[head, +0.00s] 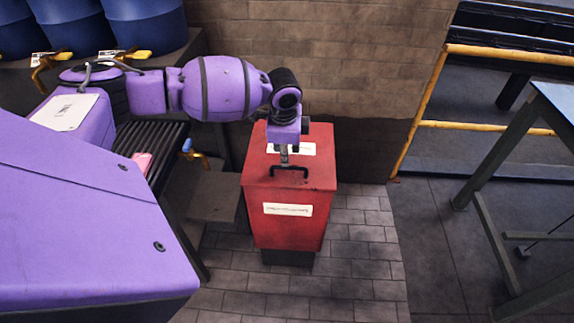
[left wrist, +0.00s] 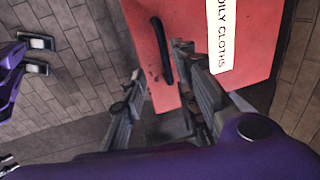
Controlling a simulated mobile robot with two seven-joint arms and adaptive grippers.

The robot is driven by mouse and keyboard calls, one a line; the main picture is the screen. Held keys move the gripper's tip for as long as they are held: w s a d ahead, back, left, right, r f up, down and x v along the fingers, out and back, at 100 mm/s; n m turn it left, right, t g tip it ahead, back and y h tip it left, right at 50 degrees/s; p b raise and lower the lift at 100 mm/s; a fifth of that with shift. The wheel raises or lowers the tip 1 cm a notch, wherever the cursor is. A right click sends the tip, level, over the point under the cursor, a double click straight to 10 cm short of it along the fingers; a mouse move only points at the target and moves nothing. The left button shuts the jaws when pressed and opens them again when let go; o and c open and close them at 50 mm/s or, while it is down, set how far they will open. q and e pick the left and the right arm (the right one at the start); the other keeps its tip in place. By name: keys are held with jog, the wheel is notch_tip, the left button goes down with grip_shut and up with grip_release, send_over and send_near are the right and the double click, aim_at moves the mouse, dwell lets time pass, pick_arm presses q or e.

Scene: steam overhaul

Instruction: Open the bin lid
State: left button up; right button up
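The red bin (head: 287,225) stands on the brick floor against the wall, with its lid (head: 318,172) lying closed on top. A dark bar handle (head: 290,168) is on the lid; it also shows in the left wrist view (left wrist: 162,50) beside a white "OILY CLOTHS" label (left wrist: 221,35). My left gripper (head: 284,160) is right above the handle, pointing down. In the left wrist view its fingers (left wrist: 158,62) are spread, with the handle between them in the picture. I cannot tell whether they touch it. My right gripper is not in view.
A brick wall (head: 330,55) rises behind the bin. Blue drums (head: 145,22) stand at the back left. Yellow rails (head: 487,127) and a table frame (head: 490,160) are at the right. The floor (head: 400,270) in front and right of the bin is clear.

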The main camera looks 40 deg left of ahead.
aim_at(286, 169)
pick_arm(q)
jog(key=f, duration=0.2)
jog(key=w+f, duration=0.1)
jog(key=f, duration=0.1)
jog(key=a+f, duration=0.1)
jog(key=f, duration=0.2)
jog(key=shift+w+a+b, duration=0.1)
jog(key=shift+w+b, duration=0.25)
jog(key=shift+w, duration=0.05)
grip_shut()
